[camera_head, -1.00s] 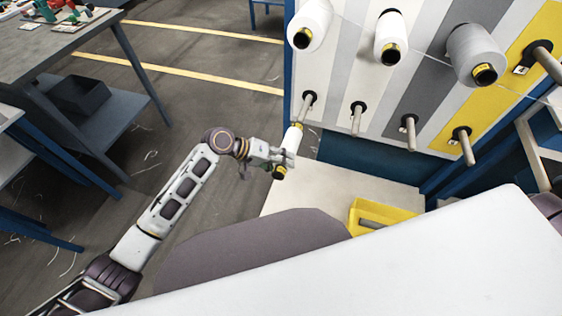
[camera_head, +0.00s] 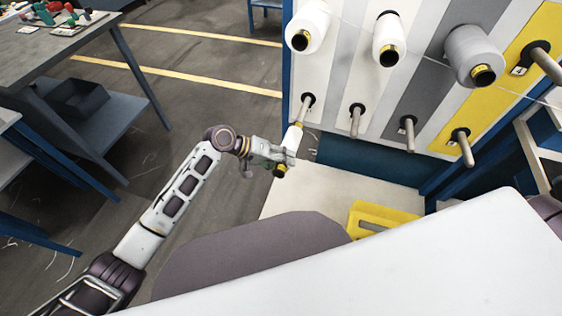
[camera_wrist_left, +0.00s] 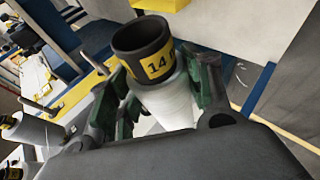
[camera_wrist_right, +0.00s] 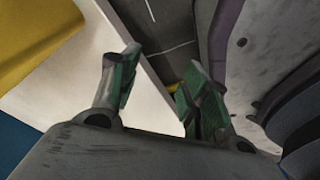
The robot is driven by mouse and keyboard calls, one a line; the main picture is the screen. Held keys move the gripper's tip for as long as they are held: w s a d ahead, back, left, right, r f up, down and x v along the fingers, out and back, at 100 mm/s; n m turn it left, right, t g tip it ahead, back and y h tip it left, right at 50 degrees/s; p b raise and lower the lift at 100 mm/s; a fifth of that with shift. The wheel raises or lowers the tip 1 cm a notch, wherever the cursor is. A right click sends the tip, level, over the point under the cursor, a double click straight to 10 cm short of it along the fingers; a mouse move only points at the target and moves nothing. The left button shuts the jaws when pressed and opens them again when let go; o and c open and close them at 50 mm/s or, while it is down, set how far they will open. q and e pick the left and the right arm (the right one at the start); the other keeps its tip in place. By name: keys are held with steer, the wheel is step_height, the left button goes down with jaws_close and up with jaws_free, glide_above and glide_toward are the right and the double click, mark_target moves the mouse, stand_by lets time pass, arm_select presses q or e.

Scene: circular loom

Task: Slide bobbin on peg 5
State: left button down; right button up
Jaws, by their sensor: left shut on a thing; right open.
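My left gripper (camera_head: 271,156) is shut on a white bobbin (camera_head: 292,138) with a black and yellow end. In the left wrist view that bobbin (camera_wrist_left: 167,101) sits between the green finger pads, and its yellow band reads 14. In the head view the bobbin's far end shows just below the leftmost peg (camera_head: 306,106) of the lower row on the panel. I cannot tell whether they touch, and that peg's number is not readable. My right gripper (camera_wrist_right: 155,85) is open and empty in the right wrist view; it is not visible in the head view.
Other lower pegs (camera_head: 356,120) are bare, as is the upper-right peg (camera_head: 545,62) marked 4. A yellow bin (camera_head: 370,212) lies on the pale shelf (camera_head: 300,190) below.

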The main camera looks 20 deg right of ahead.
mark_target(282, 146)
arm_select(q)
steer(key=shift+w+d, duration=0.1)
steer(key=shift+w, duration=0.05)
arm_select(e)
steer(key=shift+w, duration=0.6)
arm_select(q)
steer(key=shift+w+d, duration=0.1)
steer(key=shift+w+d+b, duration=0.55)
steer(key=shift+w+d, duration=0.1)
steer(key=shift+w, duration=0.35)
steer(key=shift+w+d+f+b, duration=0.2)
steer(key=shift+w+d+b, duration=0.35)
steer(key=shift+w, duration=0.35)
arm_select(e)
steer(key=shift+s+f, duration=0.2)
steer(key=shift+f, duration=0.3)
steer(key=shift+s+f, duration=0.15)
steer(key=shift+f, duration=0.35)
arm_select(q)
steer(key=shift+w+d, duration=0.25)
arm_select(e)
steer(key=shift+f, duration=0.15)
